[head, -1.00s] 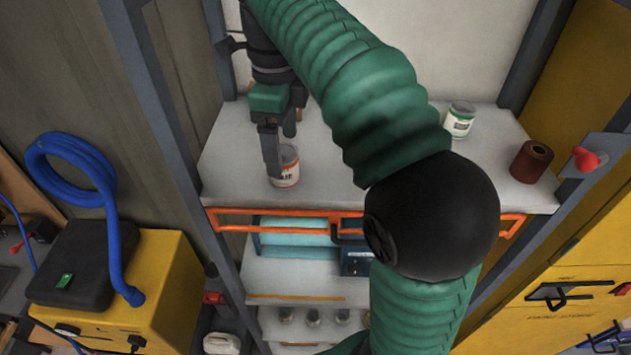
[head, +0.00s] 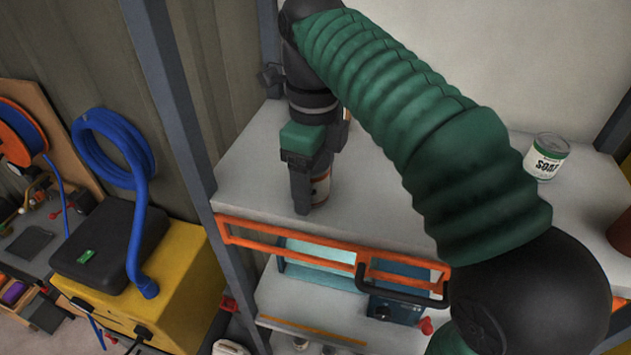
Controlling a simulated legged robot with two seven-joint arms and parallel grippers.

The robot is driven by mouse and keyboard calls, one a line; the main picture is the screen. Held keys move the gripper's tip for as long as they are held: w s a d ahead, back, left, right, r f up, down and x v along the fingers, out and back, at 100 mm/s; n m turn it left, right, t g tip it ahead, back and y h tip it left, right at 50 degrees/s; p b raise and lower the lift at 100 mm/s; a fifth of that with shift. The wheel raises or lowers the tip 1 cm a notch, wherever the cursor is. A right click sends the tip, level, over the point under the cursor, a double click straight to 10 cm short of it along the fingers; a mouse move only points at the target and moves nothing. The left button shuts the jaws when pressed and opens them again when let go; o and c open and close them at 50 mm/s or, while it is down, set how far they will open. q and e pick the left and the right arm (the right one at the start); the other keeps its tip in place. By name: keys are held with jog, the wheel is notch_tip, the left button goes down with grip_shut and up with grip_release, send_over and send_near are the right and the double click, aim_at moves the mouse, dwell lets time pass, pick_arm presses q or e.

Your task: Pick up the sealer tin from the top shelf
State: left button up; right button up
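A tin (head: 322,188) with a white and orange-brown side stands on the top shelf (head: 262,190), near its front left. Its label is mostly hidden, so I cannot read it. My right gripper (head: 312,192) points down at this tin. One dark finger stands upright in front of its left side and covers part of it. The other finger is hidden, so I cannot tell whether the gripper is open or closed on the tin. The tin appears to rest on the shelf. My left gripper is out of view.
A white and green tin labelled SOAP (head: 546,158) stands further right on the shelf, and a dark red cylinder (head: 621,236) is at the right edge. An orange rail (head: 270,243) runs along the shelf front. A grey post (head: 170,95) rises left of the gripper.

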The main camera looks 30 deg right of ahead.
jog(key=shift+w+d+f, duration=0.1)
jog(key=shift+w+d, duration=0.1)
jog(key=shift+w, duration=0.15)
jog(key=c, duration=0.5)
jog(key=shift+s+a, duration=0.1)
jog(key=shift+a, duration=0.2)
grip_shut()
jog(key=shift+a, duration=0.1)
jog(key=shift+r, duration=0.2)
